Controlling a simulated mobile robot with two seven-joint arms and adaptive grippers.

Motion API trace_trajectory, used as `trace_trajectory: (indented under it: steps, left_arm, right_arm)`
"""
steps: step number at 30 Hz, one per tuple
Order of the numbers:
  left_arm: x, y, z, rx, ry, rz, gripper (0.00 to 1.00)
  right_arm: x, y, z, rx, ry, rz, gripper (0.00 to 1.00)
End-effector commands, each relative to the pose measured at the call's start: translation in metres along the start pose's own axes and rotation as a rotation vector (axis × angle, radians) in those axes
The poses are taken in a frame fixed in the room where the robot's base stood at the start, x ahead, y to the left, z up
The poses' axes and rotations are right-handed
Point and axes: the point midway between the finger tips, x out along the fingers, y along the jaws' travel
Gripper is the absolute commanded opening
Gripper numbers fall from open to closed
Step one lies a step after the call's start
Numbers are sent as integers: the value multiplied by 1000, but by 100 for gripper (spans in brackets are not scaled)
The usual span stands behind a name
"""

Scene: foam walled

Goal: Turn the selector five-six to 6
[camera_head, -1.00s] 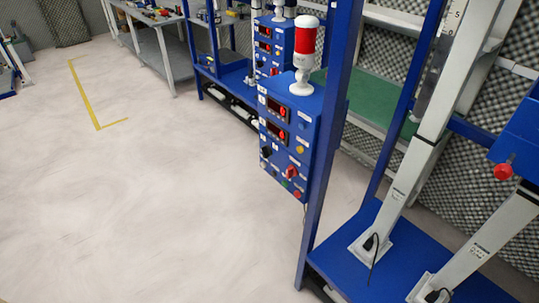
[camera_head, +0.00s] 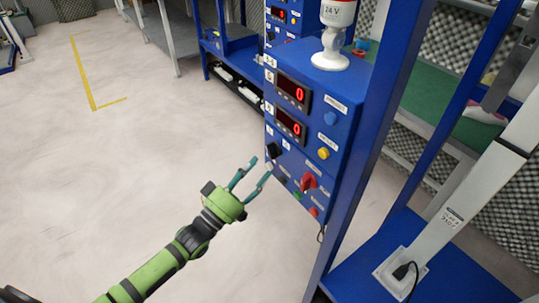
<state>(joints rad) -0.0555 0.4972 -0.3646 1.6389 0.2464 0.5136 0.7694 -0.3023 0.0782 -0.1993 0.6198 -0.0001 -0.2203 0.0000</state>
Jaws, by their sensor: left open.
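A blue control box (camera_head: 340,98) is fixed to a blue post. A black selector knob (camera_head: 273,150) sits at the left of its front face, below two red displays, with small white labels around it. It appears to be selector five-six; its pointer direction is too small to read. My left gripper (camera_head: 260,168), on a green arm from the lower left, is open and empty. Its teal fingertips are just below and left of the black knob in the picture; I cannot tell whether they touch the box. My right gripper is not in view.
A red rotary switch (camera_head: 308,182), a yellow button (camera_head: 323,153) and a blue button (camera_head: 330,118) share the panel. A white-based signal lamp (camera_head: 331,50) stands on top. The blue post (camera_head: 363,160) rises at right. The floor at left is clear.

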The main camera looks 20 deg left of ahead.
Motion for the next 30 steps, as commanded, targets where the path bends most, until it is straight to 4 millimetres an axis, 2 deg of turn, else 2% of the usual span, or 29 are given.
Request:
trace_trajectory:
  steps: [3,7,12,19,22,23,30]
  left_arm:
    - [21,0,-2,1,2,-1,46]
    - [36,0,-1,2,0,-2,46]
    - [45,-1,0,3,-2,-3,46]
    - [45,-1,1,3,-2,-4,46]
    - [45,-1,1,3,-2,-4,6]
    - [45,-1,1,3,-2,-4,0]
    - [44,-2,1,6,-2,-3,0]
  right_arm:
    - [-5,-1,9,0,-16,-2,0]
    - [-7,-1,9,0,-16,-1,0]
    - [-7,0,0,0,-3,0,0]
    - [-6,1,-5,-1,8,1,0]
    - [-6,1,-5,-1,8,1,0]
    - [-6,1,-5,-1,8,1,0]
    - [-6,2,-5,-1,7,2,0]
